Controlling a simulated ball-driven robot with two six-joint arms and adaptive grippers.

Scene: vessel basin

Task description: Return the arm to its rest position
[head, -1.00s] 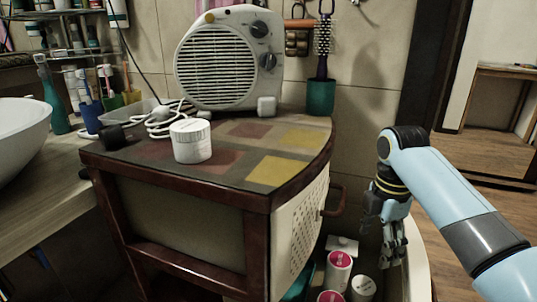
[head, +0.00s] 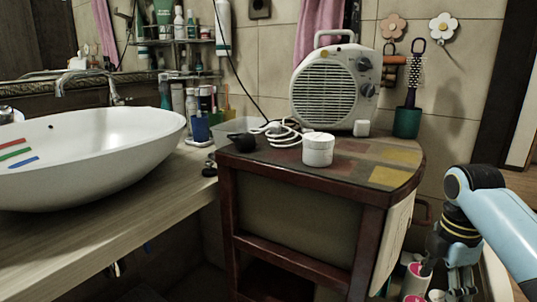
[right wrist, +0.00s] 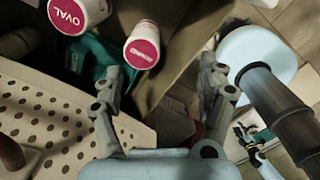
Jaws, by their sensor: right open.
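My right arm comes in from the right in the head view, bent at a dark joint. Its gripper (head: 460,278) hangs down beside the right side of the wooden cabinet (head: 297,222), low in the picture. In the right wrist view its two fingers (right wrist: 165,95) are spread apart with nothing between them. My left gripper is not in view.
A white heater (head: 325,90), a white jar (head: 318,149) and a coiled white cord stand on the cabinet. A white basin (head: 90,150) is on the counter at left. Pink-lidded containers (head: 417,270) stand close to my right gripper.

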